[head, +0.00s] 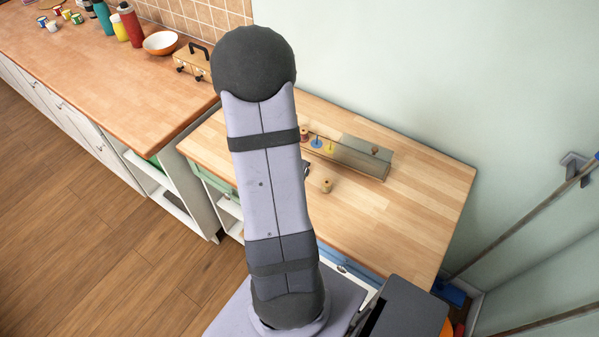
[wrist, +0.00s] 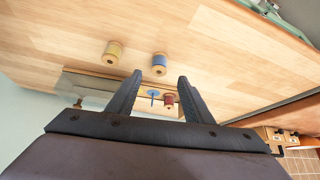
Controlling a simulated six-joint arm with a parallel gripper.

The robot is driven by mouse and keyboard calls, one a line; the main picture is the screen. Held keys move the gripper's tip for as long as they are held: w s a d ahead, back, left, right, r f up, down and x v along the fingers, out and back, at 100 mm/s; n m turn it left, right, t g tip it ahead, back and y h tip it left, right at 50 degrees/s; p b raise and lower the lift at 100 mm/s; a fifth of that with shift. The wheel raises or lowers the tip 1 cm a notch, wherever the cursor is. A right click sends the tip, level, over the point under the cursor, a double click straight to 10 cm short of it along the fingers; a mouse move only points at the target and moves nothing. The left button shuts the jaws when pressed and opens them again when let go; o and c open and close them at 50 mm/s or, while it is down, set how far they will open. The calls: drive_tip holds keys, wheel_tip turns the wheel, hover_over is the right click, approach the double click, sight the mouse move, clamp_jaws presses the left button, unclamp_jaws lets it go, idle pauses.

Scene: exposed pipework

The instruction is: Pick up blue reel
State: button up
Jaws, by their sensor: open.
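The blue reel (wrist: 159,63) has a blue winding between pale wooden ends and stands on the wooden table in the wrist view. In the head view I cannot see it; my arm covers that part of the table. My gripper (wrist: 159,77) is open and empty. In the wrist view the blue reel shows between and just beyond the two fingertips, apart from both. How far the fingers are above it is hard to tell. In the head view my gripper is almost wholly hidden behind my arm.
A yellow reel (wrist: 113,52) stands left of the blue one in the wrist view. A long holder (head: 345,158) with a red reel (head: 305,134), a blue disc (head: 317,142) and a yellow disc (head: 329,147) lies near the wall. The table's right part is clear.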

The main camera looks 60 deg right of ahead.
drive_tip(key=shift+b+x, duration=0.3)
drive_tip(key=shift+x, duration=3.35)
drive_tip(key=shift+s+d+r, duration=0.1)
drive_tip(key=c, duration=1.1)
